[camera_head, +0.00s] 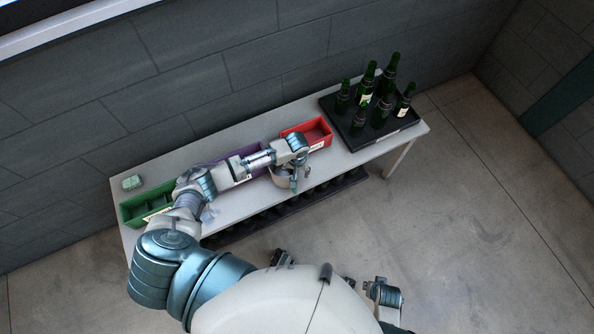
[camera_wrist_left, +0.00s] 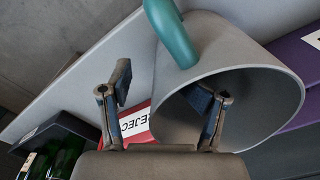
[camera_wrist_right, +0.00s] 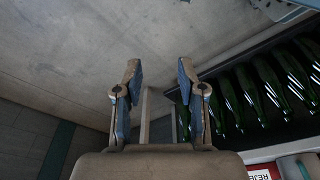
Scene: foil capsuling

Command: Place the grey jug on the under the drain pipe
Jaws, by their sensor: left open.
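The grey jug (camera_wrist_left: 235,75) with a teal handle (camera_wrist_left: 172,32) fills much of the left wrist view, its mouth facing the camera. In the head view the jug (camera_head: 279,178) stands near the table's front edge, partly hidden by my left arm. My left gripper (camera_wrist_left: 161,88) is open at the jug's rim; one finger shows in front of the mouth and the other is outside, to its left. Contact cannot be told. My right gripper (camera_wrist_right: 159,72) is open with nothing between its fingers. I see no drain pipe.
The table (camera_head: 364,154) carries a red bin (camera_head: 318,131), a purple bin, a green bin (camera_head: 135,209) and a black tray (camera_head: 345,127) of green bottles at the right. A dark rack of bottles (camera_wrist_right: 262,92) is below. Open floor lies to the right.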

